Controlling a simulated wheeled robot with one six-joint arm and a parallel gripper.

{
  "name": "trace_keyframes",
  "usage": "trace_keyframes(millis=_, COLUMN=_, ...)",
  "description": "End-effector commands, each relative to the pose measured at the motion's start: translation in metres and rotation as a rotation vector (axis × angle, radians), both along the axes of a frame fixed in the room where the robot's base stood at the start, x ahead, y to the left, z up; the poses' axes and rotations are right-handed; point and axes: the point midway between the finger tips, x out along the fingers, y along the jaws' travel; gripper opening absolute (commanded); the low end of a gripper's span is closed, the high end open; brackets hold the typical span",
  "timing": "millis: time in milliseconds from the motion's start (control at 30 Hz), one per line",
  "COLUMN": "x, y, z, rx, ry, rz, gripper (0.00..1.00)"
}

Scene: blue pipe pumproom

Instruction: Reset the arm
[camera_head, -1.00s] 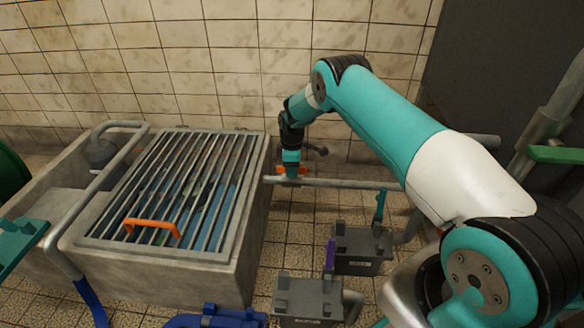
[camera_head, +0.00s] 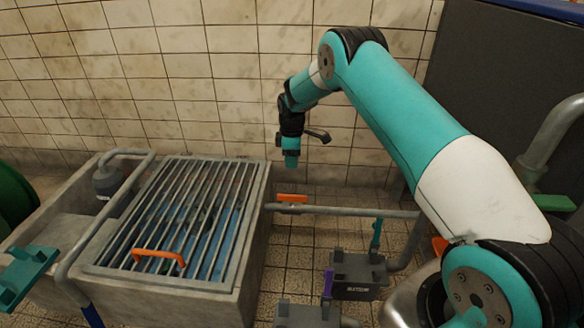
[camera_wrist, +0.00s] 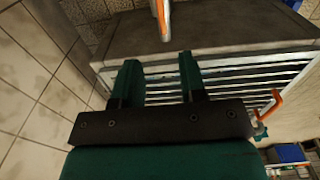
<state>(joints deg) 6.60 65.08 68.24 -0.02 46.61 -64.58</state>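My arm reaches from the lower right toward the tiled wall in the head view, with my gripper (camera_head: 291,160) hanging from its end, pointing down. In the wrist view my gripper (camera_wrist: 158,80) shows two teal fingers set apart with nothing between them. In the head view my gripper is above an orange valve handle (camera_head: 292,198) on a grey pipe (camera_head: 345,211), with a gap between. Part of the pipe and an orange piece (camera_wrist: 163,18) show beyond the fingers in the wrist view.
A concrete basin (camera_head: 165,298) with a metal grate and an orange grate handle (camera_head: 158,255) stands at the left. Grey boxes with a purple lever (camera_head: 328,283) and a teal lever (camera_head: 376,235) stand on the floor. A tiled wall (camera_head: 220,70) is behind my gripper.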

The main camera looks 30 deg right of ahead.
Motion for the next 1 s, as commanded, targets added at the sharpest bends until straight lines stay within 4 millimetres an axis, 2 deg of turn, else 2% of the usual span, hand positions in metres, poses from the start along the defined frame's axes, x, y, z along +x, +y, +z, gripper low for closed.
trace_keyframes(millis=33, x=0.0, y=0.0, z=0.007, rx=0.001, ry=0.001, rz=0.0, gripper=0.38)
trace_keyframes(millis=167, x=0.0, y=0.0, z=0.013, rx=0.0, ry=0.001, rz=0.0, gripper=0.38)
trace_keyframes(millis=733, x=-0.001, y=0.003, z=0.017, rx=0.003, ry=-0.002, rz=-0.002, gripper=0.38)
trace_keyframes(millis=767, x=-0.002, y=0.005, z=0.022, rx=0.004, ry=-0.003, rz=-0.003, gripper=0.38)
trace_keyframes(millis=867, x=-0.008, y=0.024, z=0.051, rx=0.021, ry=-0.017, rz=-0.022, gripper=0.38)
trace_keyframes(millis=967, x=-0.028, y=0.057, z=0.098, rx=0.055, ry=-0.033, rz=-0.058, gripper=0.38)
trace_keyframes(millis=1000, x=-0.041, y=0.072, z=0.119, rx=0.072, ry=-0.038, rz=-0.076, gripper=0.38)
